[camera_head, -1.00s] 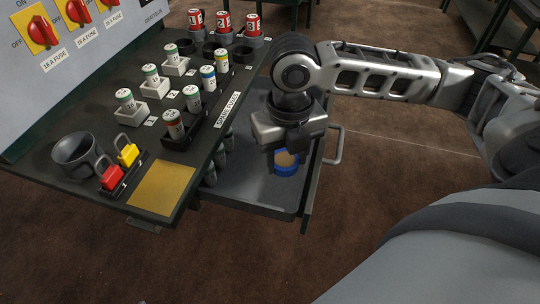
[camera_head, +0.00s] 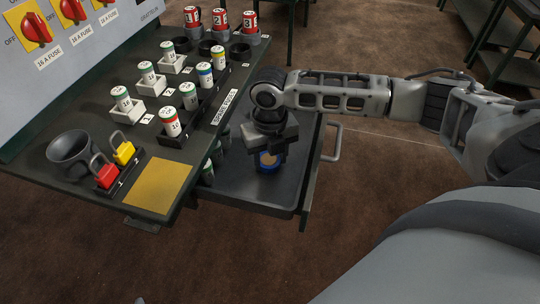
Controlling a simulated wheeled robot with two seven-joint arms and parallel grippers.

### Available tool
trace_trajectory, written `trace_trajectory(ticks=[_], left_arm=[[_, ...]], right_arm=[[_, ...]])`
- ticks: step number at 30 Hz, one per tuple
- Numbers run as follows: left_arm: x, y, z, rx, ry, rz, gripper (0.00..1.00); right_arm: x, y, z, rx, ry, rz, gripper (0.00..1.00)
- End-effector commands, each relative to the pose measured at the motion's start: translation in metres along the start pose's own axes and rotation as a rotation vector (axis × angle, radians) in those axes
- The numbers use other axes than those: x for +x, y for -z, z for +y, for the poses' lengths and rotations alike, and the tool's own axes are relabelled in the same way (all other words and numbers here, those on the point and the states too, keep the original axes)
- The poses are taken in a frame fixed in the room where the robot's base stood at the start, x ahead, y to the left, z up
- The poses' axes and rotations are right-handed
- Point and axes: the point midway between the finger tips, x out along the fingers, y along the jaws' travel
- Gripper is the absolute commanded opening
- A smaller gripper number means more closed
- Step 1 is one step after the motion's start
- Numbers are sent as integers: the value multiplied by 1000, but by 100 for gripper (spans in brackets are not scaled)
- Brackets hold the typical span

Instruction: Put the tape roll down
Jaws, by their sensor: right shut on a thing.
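The blue tape roll (camera_head: 268,163) is down in the open drawer (camera_head: 240,190), below the worktop's right edge. It looks close to or on the drawer floor, but I cannot tell whether it touches. My right gripper (camera_head: 270,151) points down over the roll and is shut on it, hiding its upper part. My left gripper is not in view.
The worktop holds several fuses, a dark cup (camera_head: 70,148), a red padlock (camera_head: 105,176) and a yellow padlock (camera_head: 123,153). A tan square (camera_head: 158,186) lies at its front edge. Several fuses stand along the drawer's left side. The drawer's middle and front are clear.

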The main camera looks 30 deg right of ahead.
Motion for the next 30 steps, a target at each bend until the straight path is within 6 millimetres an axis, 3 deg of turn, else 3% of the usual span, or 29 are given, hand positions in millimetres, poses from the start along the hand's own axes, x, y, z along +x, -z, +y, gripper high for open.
trace_trajectory(ticks=[6,7,9,20,23,30], left_arm=[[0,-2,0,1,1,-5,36],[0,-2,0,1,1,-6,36],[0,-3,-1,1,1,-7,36],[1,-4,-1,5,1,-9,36],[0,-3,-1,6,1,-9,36],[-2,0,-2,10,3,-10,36]], right_arm=[[2,0,0,1,0,1,26],[3,0,0,1,0,1,50],[2,0,0,1,0,0,69],[-2,0,0,1,0,-1,69],[-15,-1,0,2,-1,-3,69],[-66,-1,0,1,-2,-4,69]])
